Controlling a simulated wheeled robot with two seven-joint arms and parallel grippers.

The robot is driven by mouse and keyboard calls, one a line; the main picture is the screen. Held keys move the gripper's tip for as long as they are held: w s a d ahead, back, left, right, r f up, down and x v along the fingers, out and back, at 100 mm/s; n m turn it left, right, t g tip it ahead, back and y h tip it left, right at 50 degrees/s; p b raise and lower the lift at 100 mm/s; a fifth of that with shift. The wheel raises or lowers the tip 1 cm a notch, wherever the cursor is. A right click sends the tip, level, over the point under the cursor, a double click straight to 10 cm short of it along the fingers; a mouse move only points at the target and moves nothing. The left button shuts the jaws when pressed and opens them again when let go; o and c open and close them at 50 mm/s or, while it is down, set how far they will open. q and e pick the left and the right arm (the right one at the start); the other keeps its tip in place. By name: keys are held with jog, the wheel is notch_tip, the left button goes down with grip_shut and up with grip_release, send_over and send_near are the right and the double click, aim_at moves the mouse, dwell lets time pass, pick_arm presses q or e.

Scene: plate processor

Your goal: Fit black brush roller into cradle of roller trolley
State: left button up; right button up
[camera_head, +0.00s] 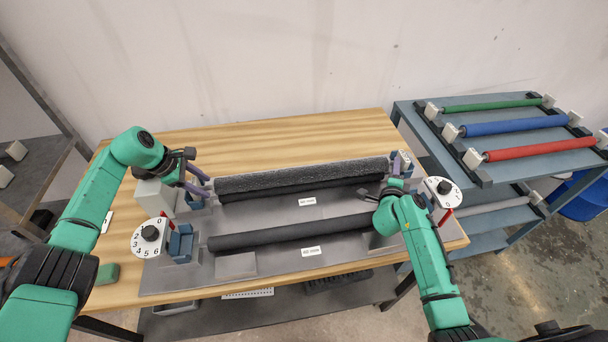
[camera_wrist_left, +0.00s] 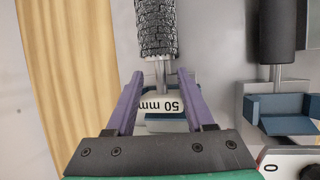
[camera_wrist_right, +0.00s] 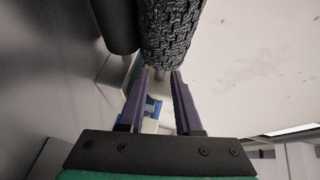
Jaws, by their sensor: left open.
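The black brush roller (camera_head: 300,178), dark and rough-textured, lies along the back of the grey plate processor (camera_head: 270,279). My left gripper (camera_head: 199,192) is open at the roller's left end; in the left wrist view its fingers (camera_wrist_left: 160,80) stand either side of the thin shaft, apart from it. My right gripper (camera_head: 398,166) is at the right end; in the right wrist view its fingers (camera_wrist_right: 160,72) are close together around the shaft area, and whether they touch it is unclear. The roller trolley (camera_head: 420,125) stands at the right; its top carries green, blue and red rollers.
Dials stand at left (camera_head: 150,236) and right (camera_head: 443,188). The table behind (camera_head: 270,138) is clear.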

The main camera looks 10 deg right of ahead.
pick_arm(q)
jog(key=shift+w+d+f, duration=0.1)
jog(key=shift+d+f, duration=0.15)
jog(key=shift+f, duration=0.3)
pick_arm(e)
jog(key=shift+w+d+f, duration=0.1)
jog(key=shift+w+d, duration=0.15)
jog(key=shift+w, duration=0.3)
pick_arm(q)
jog(key=shift+c, duration=0.5)
pick_arm(e)
jog(key=shift+s, duration=0.1)
jog(key=shift+c, duration=0.5)
pick_arm(q)
jog(key=c, duration=0.6)
pick_arm(e)
grip_shut()
pick_arm(q)
grip_shut()
jog(key=shift+r, duration=0.1)
